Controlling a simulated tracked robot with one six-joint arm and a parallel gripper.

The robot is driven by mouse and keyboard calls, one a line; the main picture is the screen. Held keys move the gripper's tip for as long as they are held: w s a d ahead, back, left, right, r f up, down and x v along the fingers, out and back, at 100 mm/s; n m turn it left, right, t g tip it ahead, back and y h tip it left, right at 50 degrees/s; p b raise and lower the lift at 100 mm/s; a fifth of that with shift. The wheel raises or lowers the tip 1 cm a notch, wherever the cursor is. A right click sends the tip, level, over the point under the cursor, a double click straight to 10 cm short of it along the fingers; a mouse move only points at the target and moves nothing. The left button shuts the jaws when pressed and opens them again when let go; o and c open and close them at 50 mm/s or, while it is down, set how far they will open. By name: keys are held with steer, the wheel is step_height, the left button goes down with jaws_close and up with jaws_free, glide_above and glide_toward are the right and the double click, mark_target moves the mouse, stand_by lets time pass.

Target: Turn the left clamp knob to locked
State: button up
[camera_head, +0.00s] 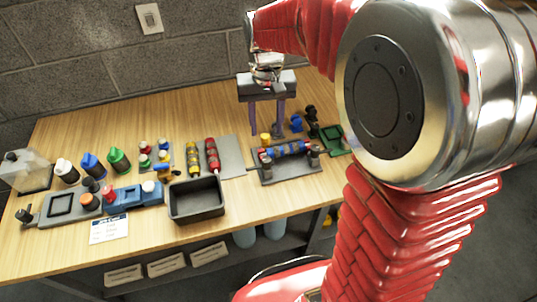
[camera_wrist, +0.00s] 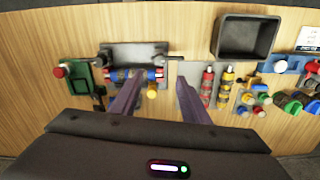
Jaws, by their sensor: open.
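A grey clamp fixture (camera_head: 290,174) sits on the bench. I cannot read whether either is locked. The wrist view shows the fixture (camera_wrist: 135,53) the other way round. My gripper (camera_head: 266,131) points down, open and empty, above and behind the fixture's left part. In the wrist view my gripper (camera_wrist: 160,82) has its fingers spread near the banded part's end, apart from the knobs.
A yellow knob (camera_head: 265,139) stands just behind the fixture, close to my fingers. A green frame (camera_head: 335,139) and dark and blue pieces lie to the right. A grey mat (camera_head: 229,160) with banded cylinders and a black tray (camera_head: 196,211) are to the left.

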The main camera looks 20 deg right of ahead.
mark_target(267, 160)
step_height(267, 160, down, 13)
steer(key=shift+f, duration=0.1)
stand_by(0.5)
steer(key=shift+c, duration=0.3)
